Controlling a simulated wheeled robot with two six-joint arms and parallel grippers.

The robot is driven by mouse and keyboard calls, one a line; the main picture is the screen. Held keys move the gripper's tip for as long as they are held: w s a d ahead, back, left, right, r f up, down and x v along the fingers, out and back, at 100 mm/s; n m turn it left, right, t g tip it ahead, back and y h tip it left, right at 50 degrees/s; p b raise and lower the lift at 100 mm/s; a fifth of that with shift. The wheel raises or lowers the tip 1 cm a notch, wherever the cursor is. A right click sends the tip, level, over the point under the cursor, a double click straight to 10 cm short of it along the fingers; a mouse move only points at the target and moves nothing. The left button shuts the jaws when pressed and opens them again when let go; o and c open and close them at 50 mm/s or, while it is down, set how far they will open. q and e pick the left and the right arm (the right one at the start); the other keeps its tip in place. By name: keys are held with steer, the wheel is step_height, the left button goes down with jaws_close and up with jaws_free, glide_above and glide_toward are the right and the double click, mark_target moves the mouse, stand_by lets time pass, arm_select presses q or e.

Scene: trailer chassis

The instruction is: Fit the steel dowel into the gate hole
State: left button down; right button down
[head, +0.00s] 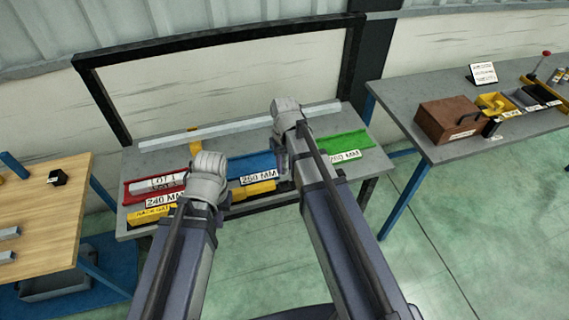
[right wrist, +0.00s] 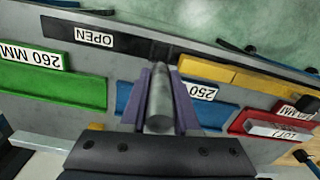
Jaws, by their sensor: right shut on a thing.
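The steel dowel (right wrist: 160,105) is a grey cylinder between the purple fingers of my right gripper (right wrist: 160,98) in the right wrist view. The gripper is shut on it above the bench, by the blue tray. The dowel's far end points toward a dark strip (right wrist: 130,45) with an "OPEN" label, where it meets a yellow bar (right wrist: 250,80). I cannot make out the gate hole or whether the dowel touches anything there. In the head view my right arm hides the dowel. My left gripper is over the bench's front left, its fingers hidden by its wrist.
Red (head: 135,190), blue (head: 262,163) and green (head: 350,142) trays line the bench, marked 240, 250 and 260 MM. A pale bar lies in the red tray. A long grey rail (head: 180,138) runs behind. A wooden table (head: 45,195) stands left, a grey table (head: 430,100) right.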

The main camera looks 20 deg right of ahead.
steer(key=shift+f+b, duration=2.7)
steer(key=shift+f, duration=0.1)
steer(key=shift+s+f+b, duration=0.1)
steer(key=shift+f+b, duration=0.9)
steer(key=shift+f, duration=0.05)
steer(key=c, duration=0.6)
jaws_free()
steer(key=shift+r, duration=0.15)
step_height(320, 180, up, 8)
steer(key=p, duration=0.8)
steer(key=shift+f, duration=0.2)
steer(key=shift+f, duration=0.1)
